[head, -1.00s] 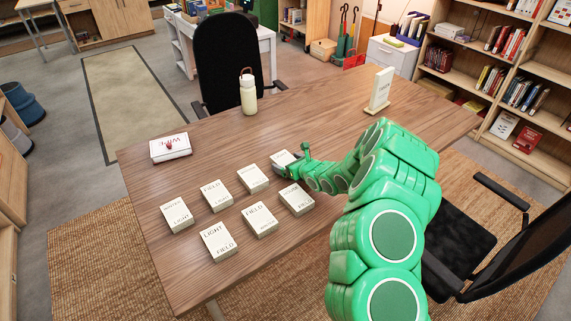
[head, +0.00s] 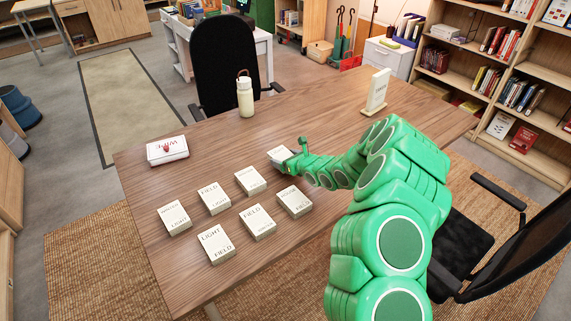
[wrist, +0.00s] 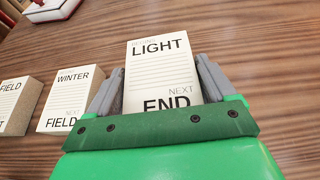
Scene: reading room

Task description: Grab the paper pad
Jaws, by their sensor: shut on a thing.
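Several small cream paper pads with printed words lie on the wooden table. My gripper (head: 287,163) is shut on one pad (head: 277,152), the far-right one of the group. In the wrist view this pad (wrist: 158,72) reads LIGHT at the top and END at the bottom, and the grey fingers (wrist: 157,84) press on its two sides. Its near end is hidden by the gripper's green body. It looks a little above the table. A WINTER–FIELD pad (wrist: 68,98) lies left of it, apart from my gripper.
A white box with a red mark (head: 167,151) is at the table's left. A cream bottle (head: 245,98) stands at the far edge and an upright sign (head: 376,92) at the back right. Black chairs (head: 225,62) stand behind and at the right. The table's middle (head: 310,112) is clear.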

